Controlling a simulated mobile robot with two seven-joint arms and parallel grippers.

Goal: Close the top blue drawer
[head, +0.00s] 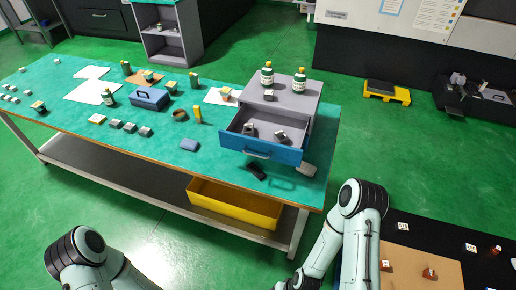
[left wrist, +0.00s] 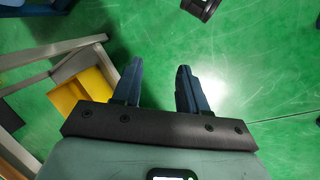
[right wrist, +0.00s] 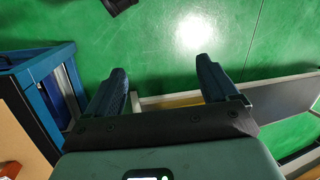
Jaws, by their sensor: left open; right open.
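The top blue drawer (head: 259,145) of the grey cabinet (head: 286,97) is pulled out toward me, at the right end of the green-topped table. Its handle is on the front face. Dark and grey parts lie inside it. My left gripper (left wrist: 157,82) is open and empty above the green floor in the left wrist view. My right gripper (right wrist: 157,82) is open and empty, also over the floor. Neither gripper shows in the head view, where only my arm links appear below the table's front edge. Both grippers are away from the drawer.
Two green bottles (head: 267,76) with yellow caps stand on the cabinet. A dark object (head: 255,171) lies on the table before the drawer. A yellow bin (head: 234,204) sits on the lower shelf. A blue toolbox (head: 150,99) and several small blocks are on the table's left part.

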